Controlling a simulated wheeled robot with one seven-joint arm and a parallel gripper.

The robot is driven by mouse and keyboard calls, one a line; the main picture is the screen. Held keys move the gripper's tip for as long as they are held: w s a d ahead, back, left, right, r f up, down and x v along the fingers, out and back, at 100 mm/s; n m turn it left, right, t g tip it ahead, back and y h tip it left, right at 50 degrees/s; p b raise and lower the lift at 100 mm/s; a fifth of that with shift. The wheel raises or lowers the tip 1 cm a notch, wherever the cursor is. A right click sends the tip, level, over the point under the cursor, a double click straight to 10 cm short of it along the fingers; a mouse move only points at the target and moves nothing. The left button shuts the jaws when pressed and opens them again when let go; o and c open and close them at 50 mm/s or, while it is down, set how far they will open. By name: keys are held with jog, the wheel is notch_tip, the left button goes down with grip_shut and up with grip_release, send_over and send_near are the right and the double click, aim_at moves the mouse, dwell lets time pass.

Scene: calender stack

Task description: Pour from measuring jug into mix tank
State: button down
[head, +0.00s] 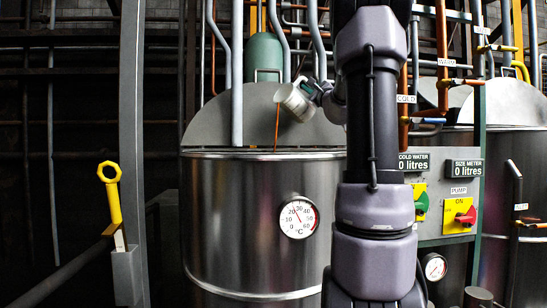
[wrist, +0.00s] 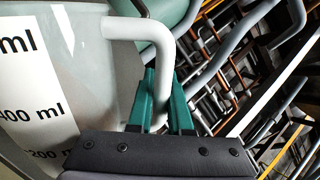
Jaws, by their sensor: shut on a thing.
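The measuring jug (head: 294,101) is pale and tilted to the left, high over the mix tank (head: 240,220). A thin orange-brown stream (head: 277,128) drops from its lip to behind the tank's front rim. My gripper (head: 318,91) is at the jug's right side. In the wrist view my gripper (wrist: 165,95) has its green fingers shut on the jug's white handle (wrist: 222,62). The jug's wall (wrist: 88,70) with ml marks fills the left there. The tank is steel, with a raised half-lid behind and a dial gauge in front. The liquid level inside is hidden.
Pipes and a green vessel (head: 264,57) stand behind the tank. A control panel (head: 445,195) with water readouts at 0 litres and switches is to the right. A grey post (head: 131,130) and a yellow-handled tool (head: 112,195) are at the left.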

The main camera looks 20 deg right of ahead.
jog(key=shift+s+a+r+n+y, duration=0.1)
jog(key=shift+a+r+n+y, duration=0.15)
jog(key=shift+r+n+y, duration=0.25)
dwell(0.9)
jog(key=shift+s+a+r+n+t+y+b, duration=0.2)
jog(key=shift+a+n+t+y+b, duration=0.35)
jog(key=shift+n, duration=0.55)
dwell(1.6)
jog(key=shift+w+d+m+h, duration=0.15)
jog(key=shift+d+m+h, duration=0.1)
jog(key=shift+m+h, duration=0.25)
jog(key=d+f+m+g+h, duration=0.1)
jog(key=f+m, duration=0.1)
jog(key=d+f+m+h, duration=0.1)
jog(key=f+m, duration=0.1)
jog(key=m, duration=0.1)
jog(key=w+d+f+m+g+h, duration=0.1)
jog(key=f+m+h, duration=0.1)
jog(key=f+m, duration=0.1)
jog(key=shift+w+g, duration=0.1)
jog(key=shift+g, duration=0.25)
jog(key=w+d+r+m+g, duration=0.1)
jog(key=d+r+m+g, duration=0.3)
jog(key=m, duration=0.3)
jog(key=shift+w+d+r, duration=0.2)
jog(key=shift+d+r, duration=0.1)
jog(key=shift+r, duration=0.55)
jog(key=shift+d+r+g, duration=0.1)
jog(key=shift+g, duration=0.2)
